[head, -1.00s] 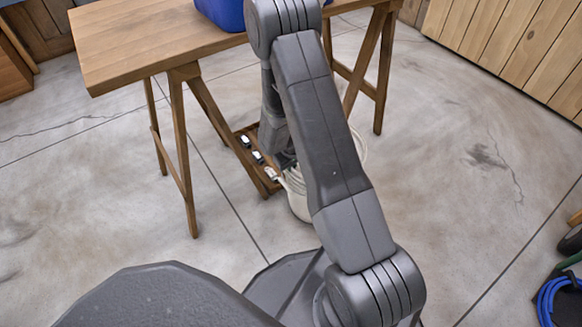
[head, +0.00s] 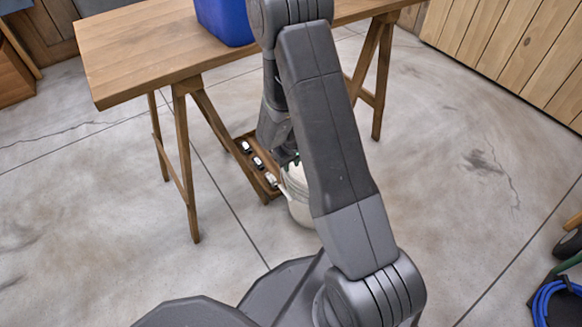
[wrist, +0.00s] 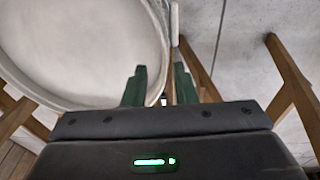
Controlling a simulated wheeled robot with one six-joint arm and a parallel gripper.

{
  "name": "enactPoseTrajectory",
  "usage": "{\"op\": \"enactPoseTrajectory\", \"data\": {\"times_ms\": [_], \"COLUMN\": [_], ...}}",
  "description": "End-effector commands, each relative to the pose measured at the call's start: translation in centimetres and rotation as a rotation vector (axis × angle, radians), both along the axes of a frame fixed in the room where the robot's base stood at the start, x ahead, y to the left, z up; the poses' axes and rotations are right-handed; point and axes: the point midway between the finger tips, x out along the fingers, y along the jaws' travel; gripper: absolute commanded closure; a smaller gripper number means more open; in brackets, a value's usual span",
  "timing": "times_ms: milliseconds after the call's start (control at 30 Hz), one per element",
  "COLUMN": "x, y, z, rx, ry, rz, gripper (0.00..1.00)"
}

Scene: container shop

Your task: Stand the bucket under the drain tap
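The pale bucket (head: 299,210) is on or near the floor beside the trestle table, partly hidden by my arm. In the wrist view its big round opening (wrist: 90,45) fills the upper left, with a rim and a thin wire along the right edge. A pale grip piece (wrist: 174,22) shows beside the rim. My gripper (wrist: 160,72) has its two green fingers apart, with the left one overlapping the rim and the right one just outside it. In the head view the gripper is mostly hidden at the bucket. I cannot make out a drain tap.
A blue tub (head: 226,22) stands on the wooden table (head: 150,60), whose splayed legs (head: 187,170) flank my arm. A small wooden tray (head: 262,178) with several small items is left of the bucket. Blue hose (head: 550,295) lies lower right; the right floor is mostly clear.

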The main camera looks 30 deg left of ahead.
Motion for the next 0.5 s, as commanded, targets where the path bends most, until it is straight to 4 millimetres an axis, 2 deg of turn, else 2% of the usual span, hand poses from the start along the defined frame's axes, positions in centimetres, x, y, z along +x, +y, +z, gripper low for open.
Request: {"op": "enactPoseTrajectory", "data": {"times_ms": [33, 200, 500], "x": [-0.1, -0.5, -0.6], "y": [-0.1, -0.4, -0.6], "z": [1.5, 3.7, 4.5], "rx": [0.002, 0.001, -0.001], "ry": [-0.001, 0.000, 0.000], "rz": [0.001, 0.000, 0.000], "gripper": [0.75, 0.75, 0.75]}}
